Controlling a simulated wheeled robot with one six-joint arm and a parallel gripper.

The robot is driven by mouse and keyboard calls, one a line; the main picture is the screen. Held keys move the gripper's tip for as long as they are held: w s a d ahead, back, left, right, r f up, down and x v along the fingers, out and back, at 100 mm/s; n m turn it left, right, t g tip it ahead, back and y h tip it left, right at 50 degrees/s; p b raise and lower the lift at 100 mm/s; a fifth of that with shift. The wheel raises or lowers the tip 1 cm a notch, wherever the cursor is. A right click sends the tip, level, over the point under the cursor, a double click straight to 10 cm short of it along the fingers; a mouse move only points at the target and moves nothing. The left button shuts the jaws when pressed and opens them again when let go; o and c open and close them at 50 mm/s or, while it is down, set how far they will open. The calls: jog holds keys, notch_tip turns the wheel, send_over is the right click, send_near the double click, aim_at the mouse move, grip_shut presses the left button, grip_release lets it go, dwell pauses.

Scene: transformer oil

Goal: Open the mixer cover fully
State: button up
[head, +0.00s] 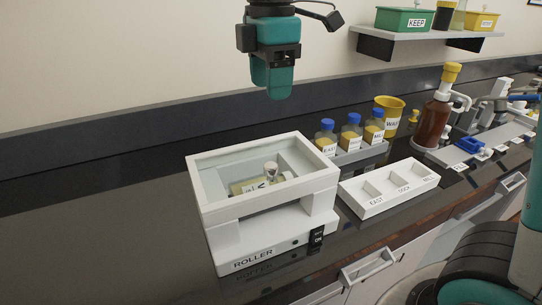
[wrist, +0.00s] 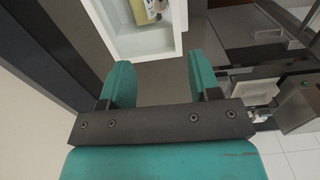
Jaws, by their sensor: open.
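The mixer (head: 268,232) is a white box marked ROLLER, standing on the dark bench. Its cover (head: 315,181) looks like the raised white frame on top. Whether a clear pane spans the frame, and how far the cover is open, I cannot tell. A labelled vial (head: 248,187) with a pale cap lies inside. My gripper (head: 275,92) hangs above and behind the mixer, apart from it, pointing down. In the wrist view, my gripper (wrist: 162,80) has its two teal fingers apart with nothing between them. The mixer's white rim (wrist: 178,30) shows beyond the fingertips.
A rack of blue-capped bottles (head: 351,135) and a white tray (head: 388,188) with compartments stand right of the mixer. A yellow container (head: 390,108) and a brown dispenser bottle (head: 434,120) stand farther right. A shelf (head: 425,36) is on the wall. The bench left of the mixer is clear.

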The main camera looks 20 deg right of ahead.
aim_at(271, 165)
notch_tip(271, 165, down, 16)
jog(key=shift+f+p, duration=0.15)
jog(key=shift+p, duration=0.35)
